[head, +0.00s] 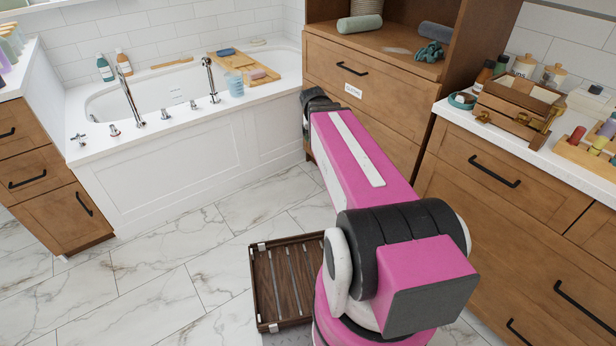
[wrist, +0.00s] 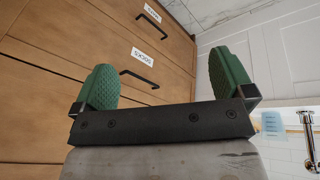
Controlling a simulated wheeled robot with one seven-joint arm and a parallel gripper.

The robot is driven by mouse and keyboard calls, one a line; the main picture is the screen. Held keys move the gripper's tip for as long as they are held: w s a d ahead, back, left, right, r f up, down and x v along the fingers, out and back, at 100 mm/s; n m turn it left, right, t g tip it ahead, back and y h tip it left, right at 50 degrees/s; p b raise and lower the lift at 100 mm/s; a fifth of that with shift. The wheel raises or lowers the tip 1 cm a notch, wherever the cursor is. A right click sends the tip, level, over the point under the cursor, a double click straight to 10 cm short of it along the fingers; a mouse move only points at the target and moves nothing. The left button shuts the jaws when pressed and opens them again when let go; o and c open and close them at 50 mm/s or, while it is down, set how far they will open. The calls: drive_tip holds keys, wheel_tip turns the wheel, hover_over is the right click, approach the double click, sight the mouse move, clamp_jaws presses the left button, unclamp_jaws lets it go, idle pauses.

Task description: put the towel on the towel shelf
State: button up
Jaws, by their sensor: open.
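The wooden towel shelf (head: 388,40) is an open bay above drawers in the head view. A rolled pale green towel (head: 359,23) lies at its front left. A dark grey-blue roll (head: 437,31) and a bunched teal cloth (head: 431,51) lie at its right. I cannot tell which of these is the task's towel. My gripper's green fingers (wrist: 164,66) are wide apart with nothing between them in the wrist view, facing wooden drawer fronts. In the head view my arm hides most of the gripper, which is low beside the cabinet and tub.
Drawers with black handles (head: 352,69) stand below the shelf. The white bathtub (head: 190,150) is left of my arm. A cluttered counter (head: 500,130) is at right. A slatted wooden tray (head: 262,285) is on the floor beside my base. The marble floor at left is clear.

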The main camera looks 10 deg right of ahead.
drive_tip(key=s+a+f+n+g+y, duration=0.2)
drive_tip(key=s+a+f, duration=0.5)
drive_tip(key=s+f, duration=0.3)
drive_tip(key=shift+s+a+g+y, duration=0.3)
drive_tip(key=shift+s+y, duration=0.1)
drive_tip(key=shift+s, duration=0.25)
drive_tip(key=shift+f, duration=0.1)
